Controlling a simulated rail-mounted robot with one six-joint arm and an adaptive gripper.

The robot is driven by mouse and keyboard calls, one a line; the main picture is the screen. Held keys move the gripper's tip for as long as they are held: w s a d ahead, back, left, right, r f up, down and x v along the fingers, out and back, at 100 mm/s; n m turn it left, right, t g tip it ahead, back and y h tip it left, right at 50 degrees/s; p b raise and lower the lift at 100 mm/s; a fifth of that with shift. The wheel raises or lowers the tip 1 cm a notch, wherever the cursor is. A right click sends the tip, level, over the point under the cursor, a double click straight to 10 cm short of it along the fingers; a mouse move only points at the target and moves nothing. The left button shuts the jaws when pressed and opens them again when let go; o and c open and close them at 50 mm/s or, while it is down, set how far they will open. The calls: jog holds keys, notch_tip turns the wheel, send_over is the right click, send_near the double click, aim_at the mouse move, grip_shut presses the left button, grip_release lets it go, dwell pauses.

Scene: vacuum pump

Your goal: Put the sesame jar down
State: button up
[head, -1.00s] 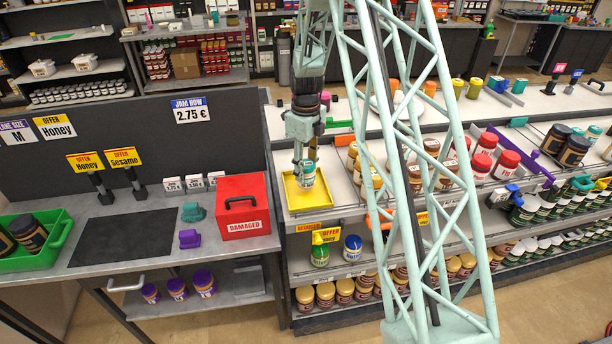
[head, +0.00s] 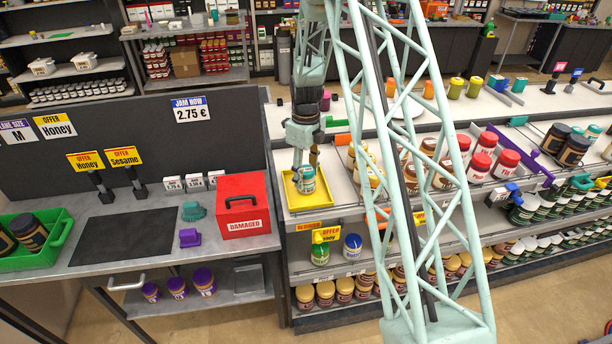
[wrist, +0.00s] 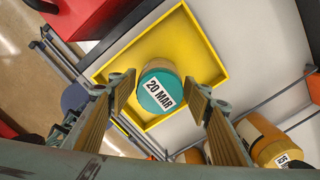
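The sesame jar (head: 307,180) has a teal lid and a pale label. In the wrist view its lid (wrist: 160,92) reads "20 MAR". It is upright inside the yellow tray (wrist: 214,75), with tray floor around it. The tray (head: 325,203) also shows in the head view on the shelf top. My gripper (head: 305,172) points down over the jar.
A red "DAMAGED" box (head: 243,206) stands left of the tray. A green-lidded jar (head: 320,250) and a blue-lidded jar (head: 352,246) are on the shelf below. The tray has free floor around the jar.

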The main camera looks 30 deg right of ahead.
jog(key=shift+o, duration=0.6)
jog(key=shift+r, duration=0.2)
notch_tip(320, 180, up, 10)
jog(key=shift+r+b, duration=0.25)
jog(key=shift+b, duration=0.15)
jog(key=shift+r, duration=0.7)
jog(key=shift+r, duration=0.1)
